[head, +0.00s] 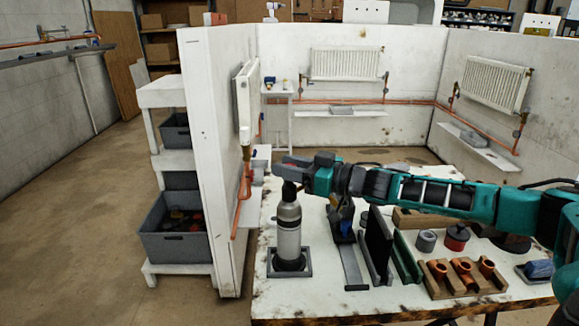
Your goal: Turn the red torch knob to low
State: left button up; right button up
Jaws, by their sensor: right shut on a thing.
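The torch (289,235) is a grey metal cylinder with a dark upper part. It stands upright in a square dark base (272,271) at the left front of the white table. My right gripper (293,168) reaches in from the right and is shut on the torch's top, at the red knob. The gripper hides most of the knob, so its setting cannot be read. My left gripper is not in view.
Right of the torch stand a dark clamp-like tool (346,225), upright dark plates (378,240), a grey cup (426,240), a red tin (456,237) and a wooden block with copper fittings (463,280). A white partition (212,130) stands left of the table.

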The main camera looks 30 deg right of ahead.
jog(key=shift+n+g+y, duration=1.2)
jog(key=shift+n+y, duration=0.1)
jog(key=shift+y, duration=0.4)
jog(key=shift+n+g+y, duration=0.4)
jog(key=shift+g, duration=0.1)
jog(key=shift+n+g+y, duration=0.3)
jog(key=o, duration=0.9)
jog(key=shift+o, duration=0.2)
jog(key=shift+s+d, duration=0.1)
jog(key=b+v, duration=0.2)
jog(key=v, duration=1)
jog(key=shift+s+d, duration=0.15)
jog(key=shift+d, duration=0.05)
